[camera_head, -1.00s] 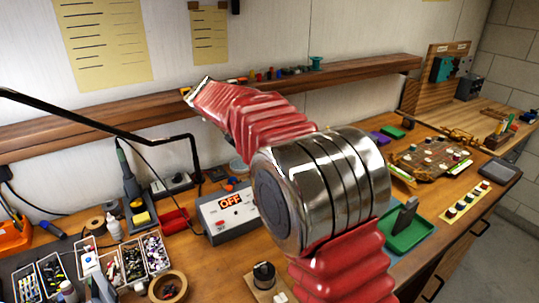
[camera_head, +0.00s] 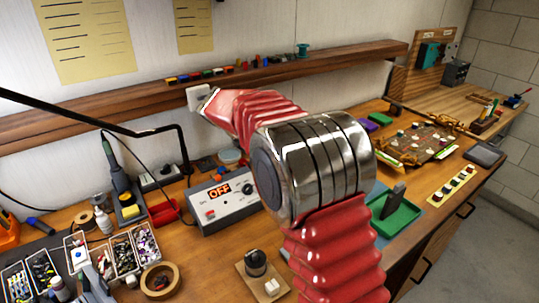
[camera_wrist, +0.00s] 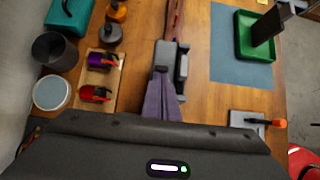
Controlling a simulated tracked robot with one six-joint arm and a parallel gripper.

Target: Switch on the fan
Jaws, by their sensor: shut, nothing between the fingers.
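I cannot make out a fan with certainty in either view. A grey control box (camera_head: 226,199) with an orange OFF display, a red button and a dark knob sits on the bench in the head view, left of my arm. A small wooden board (camera_head: 266,280) with a black round part and a white switch-like block lies in front of it. In the wrist view, my gripper (camera_wrist: 170,55) is shut and empty, pointing over bare wood. A pale plate with an orange-tipped lever (camera_wrist: 257,122) lies to its right.
A green tray (camera_head: 407,229) holding a dark upright block stands right of my arm. Parts bins (camera_head: 118,255) and a tape roll (camera_head: 163,278) crowd the front left. A wooden shelf (camera_head: 130,108) runs along the wall. A black lamp arm (camera_head: 90,120) crosses the left.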

